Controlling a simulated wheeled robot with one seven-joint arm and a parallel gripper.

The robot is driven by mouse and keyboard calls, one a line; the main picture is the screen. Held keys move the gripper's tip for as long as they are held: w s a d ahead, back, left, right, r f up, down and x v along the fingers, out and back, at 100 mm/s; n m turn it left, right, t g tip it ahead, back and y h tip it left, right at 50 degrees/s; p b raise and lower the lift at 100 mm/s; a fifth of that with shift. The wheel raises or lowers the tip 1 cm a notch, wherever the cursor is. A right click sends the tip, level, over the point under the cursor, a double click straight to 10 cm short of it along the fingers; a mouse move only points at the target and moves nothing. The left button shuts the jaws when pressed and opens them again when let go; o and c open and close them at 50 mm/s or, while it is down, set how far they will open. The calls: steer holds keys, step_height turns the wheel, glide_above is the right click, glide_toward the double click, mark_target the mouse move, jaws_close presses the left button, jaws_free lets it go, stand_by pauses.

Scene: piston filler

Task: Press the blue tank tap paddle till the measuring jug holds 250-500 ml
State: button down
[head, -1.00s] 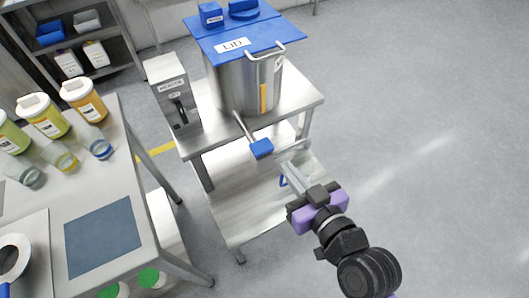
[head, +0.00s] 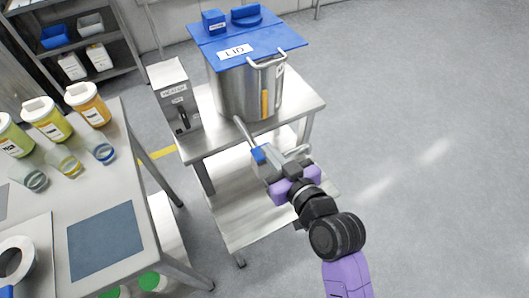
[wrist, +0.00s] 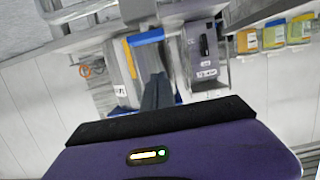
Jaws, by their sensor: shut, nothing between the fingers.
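The steel tank (head: 232,95) with its blue lid (head: 270,37) stands on a steel stand. Its tap arm slopes down toward the front and ends in a blue paddle (head: 258,154). My gripper (head: 264,168) is shut and empty, with its tips at the paddle in the head view. Whether they touch it I cannot tell. In the wrist view a blue bar (wrist: 146,37), probably the paddle, lies just past the fingertips (wrist: 152,52). I cannot make out the measuring jug or its level; my gripper covers the area below the tap.
A heater box (head: 175,95) with a black switch stands left of the tank on the stand (head: 305,104). A table (head: 150,225) at the left carries several bottles and glass beakers. The floor at the right is clear.

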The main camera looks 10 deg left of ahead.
steer(key=x, duration=0.3)
steer(key=shift+w+a, duration=0.2)
steer(key=shift+s+d+f, duration=0.1)
steer(key=shift+f, duration=0.9)
steer(key=shift+s+d+f, duration=0.1)
steer(key=shift+f, duration=0.9)
